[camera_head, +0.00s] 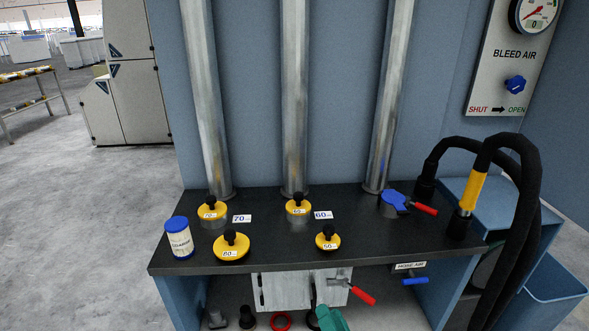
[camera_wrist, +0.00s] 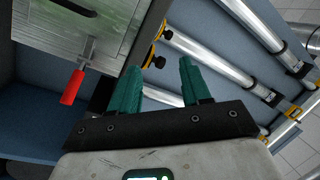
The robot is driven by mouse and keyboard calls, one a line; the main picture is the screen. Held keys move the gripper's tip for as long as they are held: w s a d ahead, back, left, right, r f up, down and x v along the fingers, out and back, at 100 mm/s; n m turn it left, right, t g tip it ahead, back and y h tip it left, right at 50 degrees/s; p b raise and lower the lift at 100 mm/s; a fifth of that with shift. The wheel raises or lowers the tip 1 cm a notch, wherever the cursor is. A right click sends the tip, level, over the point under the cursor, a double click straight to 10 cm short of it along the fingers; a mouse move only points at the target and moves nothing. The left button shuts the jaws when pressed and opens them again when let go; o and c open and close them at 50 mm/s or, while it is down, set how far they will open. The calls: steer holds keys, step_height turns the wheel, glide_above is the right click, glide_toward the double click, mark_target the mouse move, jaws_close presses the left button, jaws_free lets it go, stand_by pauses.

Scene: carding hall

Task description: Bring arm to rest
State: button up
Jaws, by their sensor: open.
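My gripper (camera_wrist: 158,82) shows in the wrist view with its two teal fingers apart and nothing between them. In the head view only a teal part of my gripper (camera_head: 331,319) shows at the bottom edge, in front of the bench and below its top. The rest of my arm is out of that view. In the wrist view a metal cabinet door (camera_wrist: 100,30) with a red-handled latch (camera_wrist: 72,87) is to the left of the fingers.
The dark bench top (camera_head: 270,255) holds several yellow knobbed caps, a blue-lidded jar (camera_head: 179,238) and a blue valve (camera_head: 396,201). Thick black hoses (camera_head: 525,190) arch at the right. A blue bin (camera_head: 548,295) stands right of the bench. Open floor lies left.

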steer(key=s+d+f+n+g+h, duration=0.1)
steer(key=s+d+f+n+g, duration=0.3)
steer(key=s, duration=0.4)
steer(key=s+d+f+n+g, duration=0.3)
steer(key=s+d+f+g, duration=0.25)
steer(key=s, duration=0.25)
steer(key=s+d+r+m+g+h, duration=0.1)
steer(key=s+d+g+h, duration=0.3)
steer(key=s, duration=1.3)
steer(key=d+g, duration=0.3)
steer(key=d, duration=0.3)
steer(key=shift+g+h, duration=0.35)
steer(key=shift+h, duration=0.05)
steer(key=shift+s+r, duration=0.1)
steer(key=shift+c, duration=0.4)
